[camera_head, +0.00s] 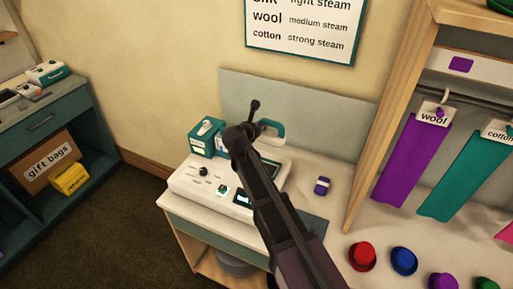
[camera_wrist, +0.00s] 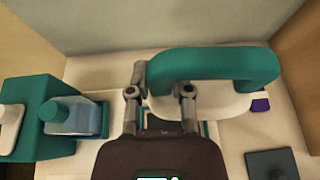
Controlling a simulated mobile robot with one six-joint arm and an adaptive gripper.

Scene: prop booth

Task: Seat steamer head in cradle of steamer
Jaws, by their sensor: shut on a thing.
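The steamer head, with a teal looped handle and a pale body, shows in the wrist view (camera_wrist: 215,62) and behind my arm in the head view (camera_head: 272,126). My gripper (camera_wrist: 161,92) is shut on the steamer head, near the left part of its handle. The steamer (camera_head: 185,186) is a white console with a dark knob, small buttons and a lit display, on a cabinet top. My arm covers much of it.
A teal box (camera_head: 203,143) stands left at the back, beside a bluish bottle (camera_wrist: 70,115). A small purple object (camera_head: 322,185) lies to the right. A grey panel (camera_head: 325,115) stands behind.

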